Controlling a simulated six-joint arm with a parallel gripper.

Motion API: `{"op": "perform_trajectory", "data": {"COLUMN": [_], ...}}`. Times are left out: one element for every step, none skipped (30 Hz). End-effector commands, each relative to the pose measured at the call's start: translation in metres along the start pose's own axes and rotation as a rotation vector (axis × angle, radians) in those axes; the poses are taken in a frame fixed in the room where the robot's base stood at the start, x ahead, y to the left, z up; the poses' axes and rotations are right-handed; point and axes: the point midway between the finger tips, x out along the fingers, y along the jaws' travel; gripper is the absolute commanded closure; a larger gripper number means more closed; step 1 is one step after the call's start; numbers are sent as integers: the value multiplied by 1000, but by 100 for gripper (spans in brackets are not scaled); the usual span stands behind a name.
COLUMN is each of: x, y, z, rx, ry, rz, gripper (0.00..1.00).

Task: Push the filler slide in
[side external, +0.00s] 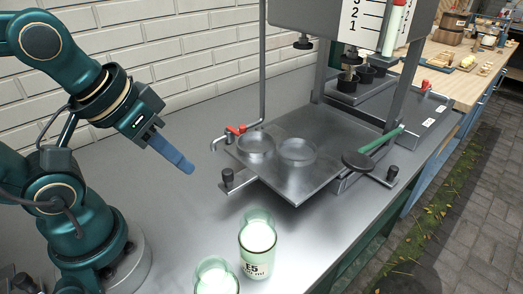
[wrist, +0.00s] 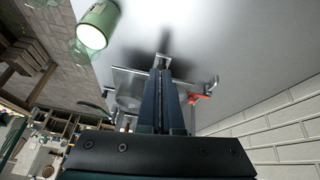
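The filler slide (side external: 305,187) is a flat metal plate with two round cup seats on top. It sticks out from under the filler frame toward the front of the bench. A bar with a black knob (side external: 227,175) lies at its left front corner, and another black knob (side external: 392,172) is at the right. My gripper (side external: 188,168) is left of the slide, pointing down toward it, apart from it in the side view. Its blue fingers are together with nothing visible between them. In the wrist view the fingertips (wrist: 160,64) cover part of the slide.
Two milk jars stand on the bench in front: one labelled E5 (side external: 256,250) and another (side external: 216,280) at the picture's edge. A red-handled tap (side external: 236,130) stands left of the slide. A green lever with a black paddle (side external: 357,160) is at right. A brick wall (side external: 180,45) stands behind.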

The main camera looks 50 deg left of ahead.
Motion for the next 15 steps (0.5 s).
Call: {"op": "perform_trajectory", "data": {"x": [-1, -2, -4, -5, -6, -8, -8, -10, -11, -12, -13, -14, -16, -17, -18], "y": [1, 2, 2, 3, 3, 2, 2, 1, 0, -1, -2, -4, -5, -6, -8], "z": [2, 2, 3, 4, 4, 4, 4, 4, 4, 3, 2, 1, 0, -1, -2], "rx": [-92, -159, -262, -347, -438, -562, -655, -752, -882, -979, -1081, -1215, -1318, -1422, -1562], "ry": [-11, -19, -34, -45, -58, -75, -87, -100, -114, -126, -136, -149, -159, -168, -179], "rz": [3, 5, 6, 5, 1, -7, -14, -23, -36, -48, -60, -78, -94, -109, -131], "gripper": [100, 100, 100, 100, 100, 100, 100, 100, 100, 100, 100, 100, 100, 100, 100]}}
